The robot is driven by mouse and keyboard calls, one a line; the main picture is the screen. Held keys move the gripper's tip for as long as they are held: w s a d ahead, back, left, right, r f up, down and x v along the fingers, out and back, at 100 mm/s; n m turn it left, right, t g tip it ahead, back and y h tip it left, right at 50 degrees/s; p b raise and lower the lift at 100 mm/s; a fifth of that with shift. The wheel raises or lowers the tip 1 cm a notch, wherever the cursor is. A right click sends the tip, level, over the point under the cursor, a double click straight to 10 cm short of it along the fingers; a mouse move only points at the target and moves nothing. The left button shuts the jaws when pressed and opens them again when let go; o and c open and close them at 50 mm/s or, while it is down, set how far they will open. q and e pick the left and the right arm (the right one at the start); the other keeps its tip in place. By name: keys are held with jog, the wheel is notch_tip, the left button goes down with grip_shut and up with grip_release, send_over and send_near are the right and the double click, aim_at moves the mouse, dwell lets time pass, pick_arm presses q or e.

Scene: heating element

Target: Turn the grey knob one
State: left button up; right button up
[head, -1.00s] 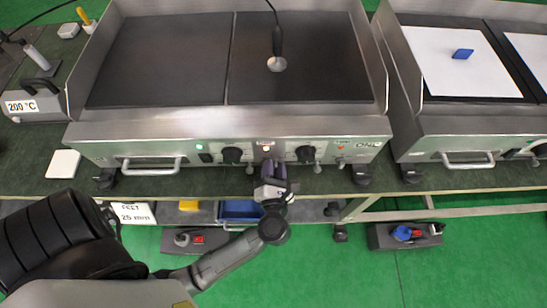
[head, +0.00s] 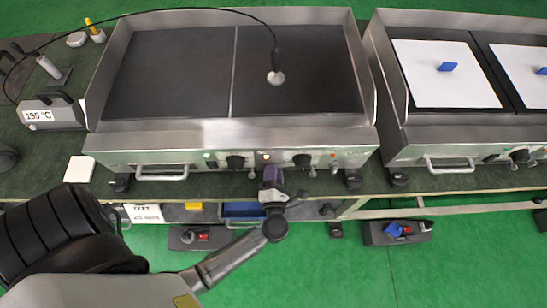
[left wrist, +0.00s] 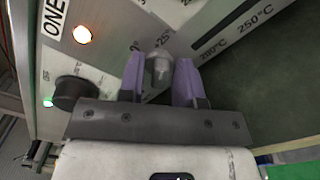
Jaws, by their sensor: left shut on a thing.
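The griddle (head: 235,138) stands on the bench with its front panel towards me. My left gripper (head: 271,180) is at the lower front of that panel, between its two black knobs, with purple fingers. In the left wrist view, the grey knob (left wrist: 158,70) is a small rounded metal cylinder between the fingers of my left gripper (left wrist: 160,82). The gripper is shut on it. The ONE label (left wrist: 55,16), a lit orange lamp (left wrist: 82,34) and a black knob (left wrist: 68,93) show to its left. My right gripper is in neither view.
A display box (head: 52,113) reading 195 °C stands left of the griddle; a cabled probe (head: 276,77) rests on the plate. A second griddle (head: 440,135) stands to the right. A blue bin (head: 242,209) is under the bench. Green floor in front is mostly clear.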

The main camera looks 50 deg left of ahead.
pick_arm(q)
jog(key=o, duration=0.6)
